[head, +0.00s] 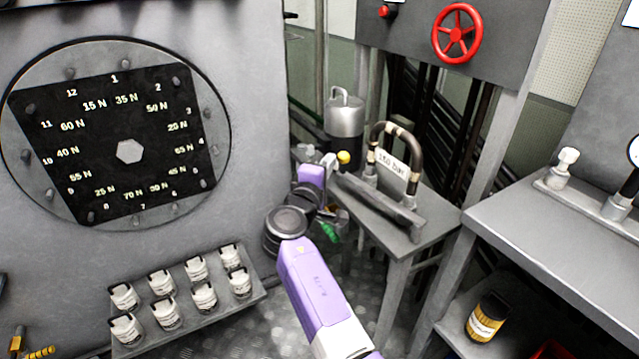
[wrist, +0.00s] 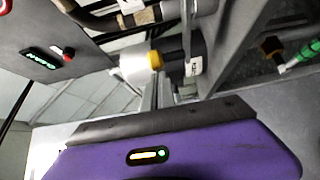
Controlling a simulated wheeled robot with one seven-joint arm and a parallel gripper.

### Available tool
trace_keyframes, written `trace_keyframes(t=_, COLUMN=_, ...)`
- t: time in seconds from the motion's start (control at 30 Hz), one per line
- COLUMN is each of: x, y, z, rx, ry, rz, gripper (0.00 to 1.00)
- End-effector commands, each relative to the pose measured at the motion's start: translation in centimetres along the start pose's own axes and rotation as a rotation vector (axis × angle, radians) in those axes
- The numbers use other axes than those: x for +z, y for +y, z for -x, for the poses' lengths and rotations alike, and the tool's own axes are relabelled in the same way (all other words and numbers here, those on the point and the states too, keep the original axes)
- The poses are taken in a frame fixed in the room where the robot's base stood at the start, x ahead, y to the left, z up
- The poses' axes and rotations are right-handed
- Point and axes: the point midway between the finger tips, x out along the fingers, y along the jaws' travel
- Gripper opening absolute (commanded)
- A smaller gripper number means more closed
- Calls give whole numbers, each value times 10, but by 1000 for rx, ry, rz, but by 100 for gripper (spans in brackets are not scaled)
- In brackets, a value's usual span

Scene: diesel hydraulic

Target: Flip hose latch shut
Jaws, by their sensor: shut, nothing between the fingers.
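A dark curved hose (head: 388,135) with metal end fittings arches over a small grey side table (head: 425,240). A white tag (head: 393,166) reading "150 bar" hangs on it. A yellow knob (head: 343,157) shows at the table's left end, close to my gripper (head: 328,164); I cannot tell whether they touch. My gripper is shut and empty, small and partly hidden by my purple wrist. In the wrist view, a pale cylinder with a yellow ring (wrist: 154,60) lies beyond my purple hand, against a dark fitting. The latch itself is hard to make out.
A metal canister (head: 344,118) stands behind the table. A red valve wheel (head: 458,33) is on the panel above. A large round dial plate (head: 128,152) and a shelf of several labelled jars (head: 165,285) are at left. A grey workbench (head: 560,230) is at right.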

Motion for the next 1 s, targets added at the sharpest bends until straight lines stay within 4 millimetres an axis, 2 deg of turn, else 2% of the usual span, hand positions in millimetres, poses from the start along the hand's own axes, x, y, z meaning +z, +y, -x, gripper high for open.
trace_keyframes(t=0.2, x=13, y=-3, z=-27, rx=1, ry=-3, rz=0, gripper=0)
trace_keyframes(t=0.4, x=19, y=-2, z=-40, rx=1, ry=-1, rz=0, gripper=0)
trace_keyframes(t=1.0, x=21, y=0, z=-44, rx=1, ry=0, rz=0, gripper=0)
